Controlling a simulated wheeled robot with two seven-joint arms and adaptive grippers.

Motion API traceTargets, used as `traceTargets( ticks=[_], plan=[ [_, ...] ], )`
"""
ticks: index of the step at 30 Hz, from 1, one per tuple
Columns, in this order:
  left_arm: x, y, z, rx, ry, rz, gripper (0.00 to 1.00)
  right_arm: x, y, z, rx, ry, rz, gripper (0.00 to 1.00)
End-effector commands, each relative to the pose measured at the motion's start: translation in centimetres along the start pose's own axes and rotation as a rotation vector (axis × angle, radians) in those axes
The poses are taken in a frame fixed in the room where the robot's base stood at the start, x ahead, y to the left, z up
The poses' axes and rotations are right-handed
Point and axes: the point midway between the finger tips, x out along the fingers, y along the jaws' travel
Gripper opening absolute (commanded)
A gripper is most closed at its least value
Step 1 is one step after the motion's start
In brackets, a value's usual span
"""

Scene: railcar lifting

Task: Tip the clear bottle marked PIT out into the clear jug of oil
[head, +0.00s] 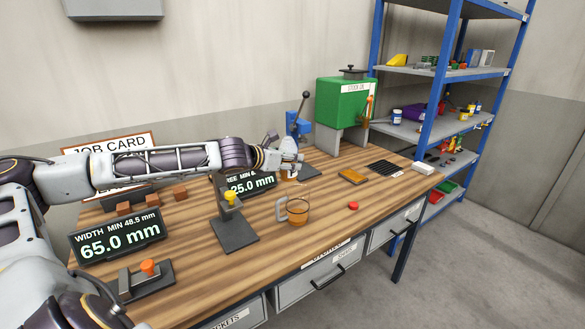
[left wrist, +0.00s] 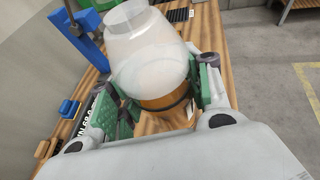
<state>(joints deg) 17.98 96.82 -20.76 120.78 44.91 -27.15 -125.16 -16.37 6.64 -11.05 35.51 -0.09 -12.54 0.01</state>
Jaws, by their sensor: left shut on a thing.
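The clear jug (head: 297,212) stands upright on the bench, with its handle to the left and amber oil inside. No PIT marking can be read. I cannot tell whether the bottle touches the bench. My right gripper is not in view.
A black stand with a yellow knob (head: 234,225) is left of the jug, and a red button (head: 353,206) is right of it. A green tank (head: 343,102) and blue lever press (head: 298,125) stand behind. The front bench strip is mostly clear.

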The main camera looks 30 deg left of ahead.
Motion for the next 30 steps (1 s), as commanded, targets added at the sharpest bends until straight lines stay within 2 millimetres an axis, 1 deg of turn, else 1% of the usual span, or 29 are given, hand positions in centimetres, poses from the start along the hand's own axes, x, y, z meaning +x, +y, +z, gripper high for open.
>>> traceTargets(
  ticks=[3, 10, 22, 30],
  plan=[
    [-0.2, 0.4, 0.2, 0.008, 0.003, -0.007, 0.21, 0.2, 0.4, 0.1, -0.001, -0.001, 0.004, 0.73],
    [-0.6, 0.7, 0.8, 0.018, 0.002, -0.028, 0.21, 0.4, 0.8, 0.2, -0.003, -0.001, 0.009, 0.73],
    [-1.1, 0.7, 1.3, 0.039, 0.001, -0.078, 0.21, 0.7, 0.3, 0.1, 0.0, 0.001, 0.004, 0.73],
    [-1.5, 0.1, 1.0, 0.062, 0.0, -0.139, 0.21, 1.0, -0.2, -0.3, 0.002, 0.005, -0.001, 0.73]
  ],
)
